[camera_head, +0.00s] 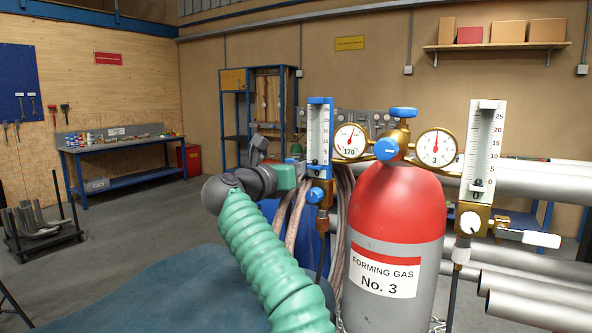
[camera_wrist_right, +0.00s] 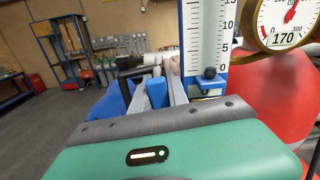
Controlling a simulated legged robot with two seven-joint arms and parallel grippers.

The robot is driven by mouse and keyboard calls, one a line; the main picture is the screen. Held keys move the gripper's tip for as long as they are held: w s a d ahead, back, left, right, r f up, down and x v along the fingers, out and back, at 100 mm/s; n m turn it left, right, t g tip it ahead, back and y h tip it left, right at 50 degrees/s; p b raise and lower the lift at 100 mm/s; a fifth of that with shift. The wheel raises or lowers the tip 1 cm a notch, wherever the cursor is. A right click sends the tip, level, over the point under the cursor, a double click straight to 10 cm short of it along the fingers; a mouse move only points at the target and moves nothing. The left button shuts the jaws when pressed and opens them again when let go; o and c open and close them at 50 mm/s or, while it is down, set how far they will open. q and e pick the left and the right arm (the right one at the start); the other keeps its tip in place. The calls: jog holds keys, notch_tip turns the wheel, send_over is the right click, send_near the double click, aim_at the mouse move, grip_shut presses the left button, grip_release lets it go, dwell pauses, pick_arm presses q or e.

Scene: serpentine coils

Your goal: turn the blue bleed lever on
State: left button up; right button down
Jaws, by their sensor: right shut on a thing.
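The blue-framed flowmeter (camera_head: 319,140) stands left of the gas cylinder, with a blue fitting (camera_head: 315,195) at its foot. It also shows in the right wrist view (camera_wrist_right: 205,45). My right gripper (camera_wrist_right: 158,88) is at the flowmeter's lower left. Its grey fingers are shut on the blue bleed lever (camera_wrist_right: 157,93), which lies between them. In the head view the gripper's green body (camera_head: 287,177) shows beside the flowmeter, and the lever's grip is hidden there. My left gripper is not in view.
A red and grey cylinder (camera_head: 393,270) carries two gauges (camera_head: 350,141) (camera_head: 436,148) and blue knobs. A second flowmeter (camera_head: 483,150) with a white lever (camera_head: 540,239) stands at right. Grey pipes (camera_head: 530,270) lie behind it. Hoses hang behind my gripper.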

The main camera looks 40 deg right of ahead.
jog(key=shift+w+f, duration=0.15)
jog(key=shift+f, duration=0.25)
jog(key=c, duration=1.3)
grip_release()
jog(key=shift+w, duration=0.1)
jog(key=shift+r, duration=0.2)
jog(key=shift+r, duration=0.2)
